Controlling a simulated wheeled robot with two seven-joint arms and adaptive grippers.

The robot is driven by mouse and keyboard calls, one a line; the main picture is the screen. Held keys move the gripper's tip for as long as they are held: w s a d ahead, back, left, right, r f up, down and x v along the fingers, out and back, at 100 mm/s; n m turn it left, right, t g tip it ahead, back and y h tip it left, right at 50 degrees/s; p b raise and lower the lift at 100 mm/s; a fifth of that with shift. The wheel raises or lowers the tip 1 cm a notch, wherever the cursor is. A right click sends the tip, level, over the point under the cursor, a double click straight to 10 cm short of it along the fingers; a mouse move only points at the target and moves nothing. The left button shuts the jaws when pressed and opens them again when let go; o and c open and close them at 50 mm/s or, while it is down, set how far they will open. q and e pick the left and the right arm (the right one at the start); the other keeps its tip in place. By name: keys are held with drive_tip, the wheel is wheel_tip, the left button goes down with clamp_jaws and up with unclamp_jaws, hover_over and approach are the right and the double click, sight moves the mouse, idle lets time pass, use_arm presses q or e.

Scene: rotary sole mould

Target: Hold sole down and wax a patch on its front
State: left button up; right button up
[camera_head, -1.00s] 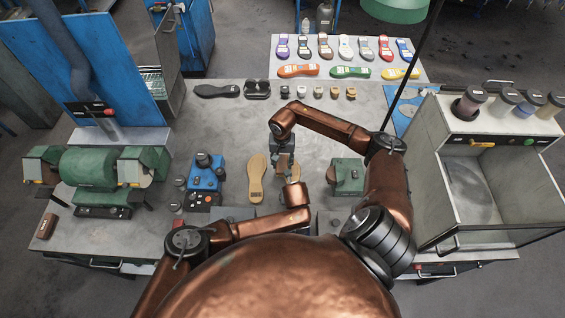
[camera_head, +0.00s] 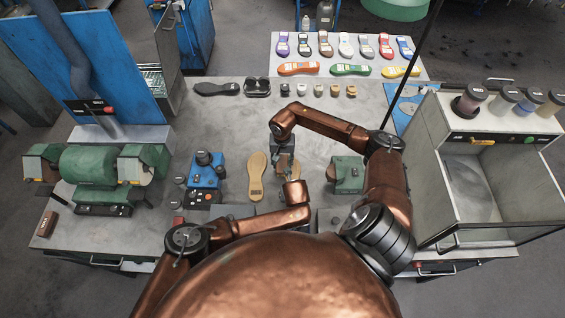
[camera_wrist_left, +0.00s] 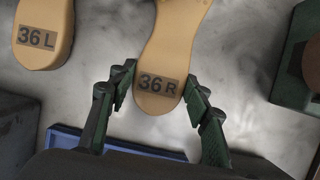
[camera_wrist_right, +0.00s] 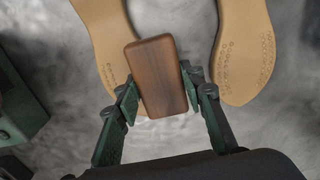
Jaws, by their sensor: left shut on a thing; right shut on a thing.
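Two tan soles lie side by side on the grey table, the left one (camera_head: 256,178) in plain view in the head view. The right one is marked 36 R (camera_wrist_left: 158,92) in the left wrist view; arms partly hide it in the head view. My left gripper (camera_wrist_left: 160,92) is shut around its heel end, a finger on each side. My right gripper (camera_wrist_right: 160,92) is shut on a brown block (camera_wrist_right: 155,68), held over the front part of that sole (camera_wrist_right: 100,25). I cannot tell whether the block touches the sole. The other sole, marked 36 L (camera_wrist_left: 43,35), lies apart.
A blue device (camera_head: 205,175) stands left of the soles and a green one (camera_head: 347,174) to the right. A green grinder (camera_head: 90,165) is at far left, an open grey cabinet (camera_head: 430,150) at right. Small blocks (camera_head: 318,90) line the back. The table behind the soles is mostly clear.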

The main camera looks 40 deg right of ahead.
sight(299, 164)
drive_tip(key=shift+s+d+r, duration=0.1)
drive_tip(key=shift+s+d, duration=0.5)
drive_tip(key=shift+d, duration=0.15)
drive_tip(key=shift+s+d, duration=0.55)
drive_tip(key=shift+d, duration=0.2)
drive_tip(key=shift+s+d, duration=1.1)
drive_tip(key=shift+d, duration=0.3)
drive_tip(key=shift+a, duration=0.1)
drive_tip(key=shift+w+a, duration=1.15)
drive_tip(key=shift+a, duration=0.3)
drive_tip(key=shift+w+a, duration=1.1)
drive_tip(key=shift+a, duration=0.3)
drive_tip(key=shift+w+d, duration=0.45)
drive_tip(key=shift+w, duration=0.1)
drive_tip(key=shift+s+d, duration=1.2)
drive_tip(key=shift+d, duration=0.3)
drive_tip(key=shift+s+d, duration=1.15)
drive_tip(key=shift+d, duration=0.3)
drive_tip(key=shift+w+a, duration=0.1)
